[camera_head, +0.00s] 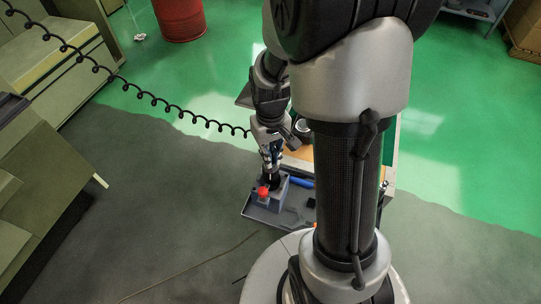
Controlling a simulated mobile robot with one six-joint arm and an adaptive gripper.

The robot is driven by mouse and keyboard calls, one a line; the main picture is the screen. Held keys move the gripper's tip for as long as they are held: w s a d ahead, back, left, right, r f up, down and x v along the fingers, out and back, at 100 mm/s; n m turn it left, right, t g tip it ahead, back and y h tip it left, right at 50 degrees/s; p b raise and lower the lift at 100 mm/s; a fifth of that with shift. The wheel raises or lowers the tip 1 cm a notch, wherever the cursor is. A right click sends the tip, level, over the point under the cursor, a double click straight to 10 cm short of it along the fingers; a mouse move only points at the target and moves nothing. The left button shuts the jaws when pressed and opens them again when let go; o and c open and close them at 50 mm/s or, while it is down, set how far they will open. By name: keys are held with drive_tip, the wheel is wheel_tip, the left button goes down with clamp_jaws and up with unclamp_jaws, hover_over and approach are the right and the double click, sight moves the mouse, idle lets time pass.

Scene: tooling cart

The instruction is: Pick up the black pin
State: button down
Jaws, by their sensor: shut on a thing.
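My gripper (271,170) points down over the grey tray of the tooling cart, in the middle of the view. It is shut on a small dark piece, which looks like the black pin (272,179), at the fingertips. The pin is right by a grey block (283,190) on the tray. I cannot tell whether it sits in the block or is clear of it. The fingers and the pin are small here, and their details are hard to make out.
A red knob (263,192) stands just left of and below the gripper. A blue tool (301,182) lies to the right on the grey tray (258,216). My own arm hides the cart's right part. A red drum (180,18) stands far back on open green floor.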

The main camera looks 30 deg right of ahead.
wheel_tip(320, 180, up, 20)
drive_tip(key=p, duration=0.3)
drive_tip(key=shift+p, duration=0.35)
